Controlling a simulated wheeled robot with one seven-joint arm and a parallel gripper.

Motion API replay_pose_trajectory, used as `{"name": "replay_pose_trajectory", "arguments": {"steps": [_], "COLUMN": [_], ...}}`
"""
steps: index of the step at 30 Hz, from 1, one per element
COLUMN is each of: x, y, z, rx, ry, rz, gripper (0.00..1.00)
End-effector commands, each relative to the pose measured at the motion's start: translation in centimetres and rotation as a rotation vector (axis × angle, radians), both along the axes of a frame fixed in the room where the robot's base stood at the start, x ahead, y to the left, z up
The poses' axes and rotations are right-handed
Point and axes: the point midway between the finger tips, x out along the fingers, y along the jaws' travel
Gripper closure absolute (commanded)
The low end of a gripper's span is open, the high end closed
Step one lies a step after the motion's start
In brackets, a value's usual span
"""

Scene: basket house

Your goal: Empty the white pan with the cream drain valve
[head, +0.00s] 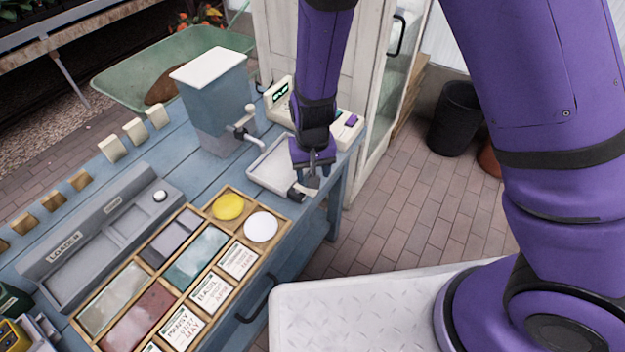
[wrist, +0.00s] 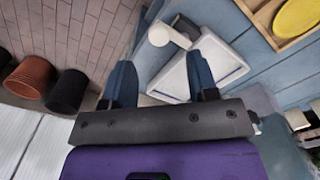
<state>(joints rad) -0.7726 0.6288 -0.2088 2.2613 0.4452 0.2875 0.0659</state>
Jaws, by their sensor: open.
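The white pan (head: 262,168) is a shallow tray near the right end of the blue bench. It also shows in the wrist view (wrist: 226,62), beyond the right finger. Its cream drain valve (wrist: 160,34) has a round end and sticks out of the pan's corner; in the head view the valve (head: 308,192) is partly covered by my gripper. My gripper (head: 312,180) is open and empty, over the valve corner. In the wrist view my gripper (wrist: 160,62) has the valve ahead, between the lines of its fingers; I cannot tell whether they touch. The pan's contents are unclear.
A grey-blue bin (head: 212,105) with a white lid and a cream tap stands behind the pan. A cream device (head: 278,93) with a green display is close by. A wooden divided box (head: 160,260) lies in front.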

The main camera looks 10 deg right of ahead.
Motion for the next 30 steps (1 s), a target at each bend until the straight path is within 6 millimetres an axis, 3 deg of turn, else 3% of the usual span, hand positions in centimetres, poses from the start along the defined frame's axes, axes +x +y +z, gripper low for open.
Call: {"name": "replay_pose_trajectory", "arguments": {"steps": [3, 9, 30], "x": [0.0, 0.0, 0.1], "y": [0.1, 0.0, -0.1], "z": [2.1, 4.2, 5.1], "rx": [0.001, 0.001, 0.004], "ry": [-0.002, -0.001, -0.001], "rz": [0.002, 0.001, -0.002], "gripper": [0.46, 0.46, 0.46]}}
